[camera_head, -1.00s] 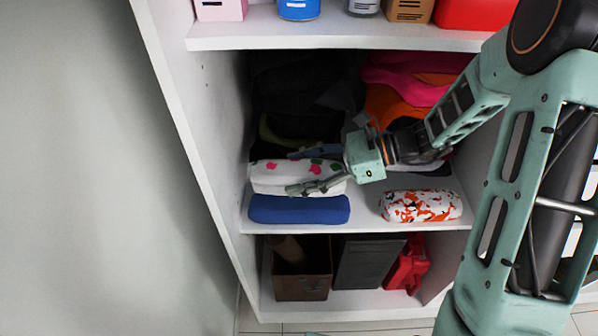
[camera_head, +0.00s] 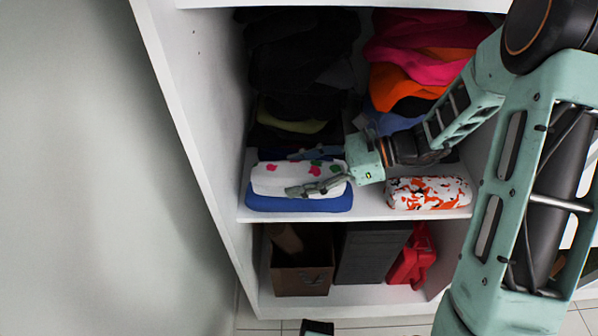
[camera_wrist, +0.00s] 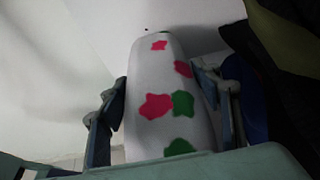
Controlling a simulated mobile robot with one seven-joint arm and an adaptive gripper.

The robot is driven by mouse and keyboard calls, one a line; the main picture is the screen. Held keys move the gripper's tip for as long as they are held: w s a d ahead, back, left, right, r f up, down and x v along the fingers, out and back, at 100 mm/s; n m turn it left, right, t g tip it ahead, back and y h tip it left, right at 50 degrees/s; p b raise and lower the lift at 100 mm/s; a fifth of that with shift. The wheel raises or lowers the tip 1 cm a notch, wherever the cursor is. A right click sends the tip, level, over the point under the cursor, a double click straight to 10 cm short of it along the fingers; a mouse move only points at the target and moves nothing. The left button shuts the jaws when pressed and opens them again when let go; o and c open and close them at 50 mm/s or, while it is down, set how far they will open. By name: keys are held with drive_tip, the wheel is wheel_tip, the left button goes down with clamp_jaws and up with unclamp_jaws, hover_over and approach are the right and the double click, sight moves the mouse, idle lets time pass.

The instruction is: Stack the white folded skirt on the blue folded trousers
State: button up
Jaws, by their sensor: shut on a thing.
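The white folded skirt (camera_head: 285,180), with pink and green patches, lies on top of the blue folded trousers (camera_head: 298,203) at the left of the middle shelf. In the head view the two appear to touch, with the trousers showing below the skirt's front. My gripper (camera_head: 318,172) reaches in from the right and is shut on the skirt, one finger along its front and one behind. In the wrist view the skirt (camera_wrist: 165,105) lies between the two fingers. A dark blue patch at the right there may be the trousers; I cannot tell.
A white and orange patterned roll (camera_head: 429,193) lies right of the trousers on the same shelf. Dark clothes (camera_head: 300,60) and pink and orange clothes (camera_head: 415,50) are piled behind. A brown box (camera_head: 302,275) and a red object (camera_head: 412,258) are below. The wardrobe's left wall is close.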

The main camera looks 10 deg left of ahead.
drive_tip(key=shift+f, duration=0.35)
drive_tip(key=o, duration=1.3)
drive_tip(key=shift+r, duration=0.1)
drive_tip(key=shift+c, duration=0.2)
wheel_tip(320, 180, up, 9)
drive_tip(key=p, duration=0.7)
drive_tip(key=shift+p, duration=0.3)
